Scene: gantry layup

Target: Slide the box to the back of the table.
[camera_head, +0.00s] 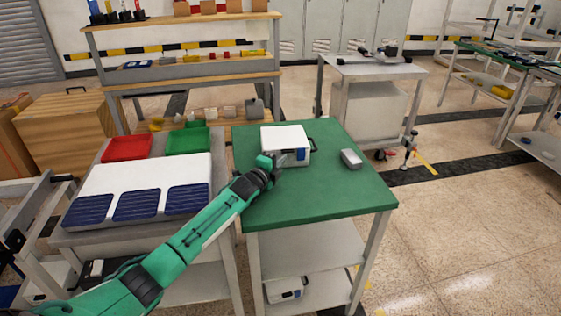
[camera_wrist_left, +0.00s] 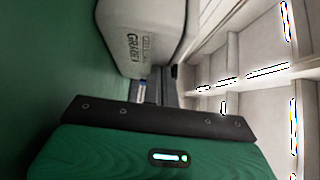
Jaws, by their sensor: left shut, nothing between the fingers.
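A white box (camera_head: 285,137) sits upright on the green table (camera_head: 320,190), toward the back left of its top. My left gripper (camera_head: 288,158) is at the near side of this box, with the fingers shut and nothing between them. In the left wrist view the box (camera_wrist_left: 143,30) fills the upper middle, with dark lettering on its side. The fingertips (camera_wrist_left: 152,90) are right by its lower edge; whether they touch it I cannot tell. My right gripper is not in view.
A small grey box (camera_head: 350,158) lies on the green table to the right. To the left stands a grey table (camera_head: 140,232) with a red bin (camera_head: 127,146), a green bin (camera_head: 188,140) and blue trays (camera_head: 137,204). The front of the green tabletop is clear.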

